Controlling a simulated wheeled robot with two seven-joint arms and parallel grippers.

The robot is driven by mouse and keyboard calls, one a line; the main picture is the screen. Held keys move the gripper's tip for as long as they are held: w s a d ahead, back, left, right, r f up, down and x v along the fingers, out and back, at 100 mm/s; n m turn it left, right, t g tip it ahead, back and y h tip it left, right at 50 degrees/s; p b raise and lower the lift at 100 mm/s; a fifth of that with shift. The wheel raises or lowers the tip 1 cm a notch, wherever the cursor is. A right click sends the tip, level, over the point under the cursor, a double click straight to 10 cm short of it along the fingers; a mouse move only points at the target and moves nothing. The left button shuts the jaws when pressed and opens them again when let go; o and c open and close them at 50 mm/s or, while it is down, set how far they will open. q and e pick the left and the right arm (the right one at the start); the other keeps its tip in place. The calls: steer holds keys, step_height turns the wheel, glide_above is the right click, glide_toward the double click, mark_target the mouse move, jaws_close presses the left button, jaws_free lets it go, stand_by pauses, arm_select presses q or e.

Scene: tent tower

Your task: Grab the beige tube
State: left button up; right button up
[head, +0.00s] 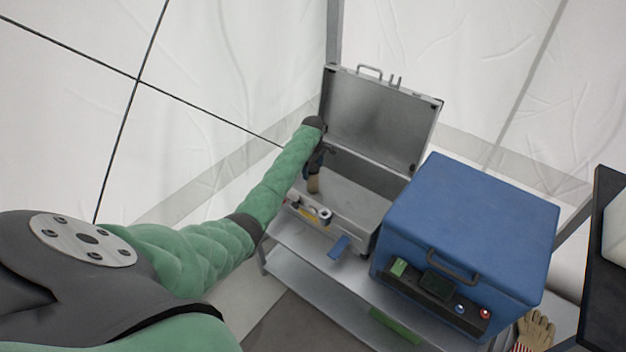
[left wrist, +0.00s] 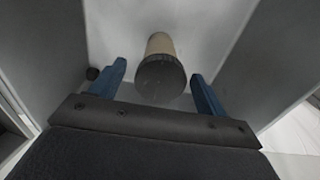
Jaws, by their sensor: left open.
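The beige tube (head: 314,184) stands inside the open metal case (head: 356,213), in the left part of the case. In the left wrist view the beige tube (left wrist: 160,68) shows its dark round cap towards the camera. My left gripper (head: 315,165) reaches down into the case from above. In the left wrist view its two blue fingers (left wrist: 160,88) are open, one on each side of the capped end, with gaps to it. The fingers do not close on the tube. My right gripper is not in view.
The case's raised lid (head: 375,125) stands behind my left gripper. A blue box (head: 470,225) with a handle and buttons sits right of the case on a metal shelf (head: 315,262). A glove (head: 535,330) lies at lower right.

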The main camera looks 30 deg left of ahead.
arm_select(q)
steer(key=shift+f, duration=0.8)
steer(key=shift+c, duration=0.4)
steer(key=shift+r, duration=0.1)
steer(key=c, duration=1.3)
steer(key=shift+c, duration=0.2)
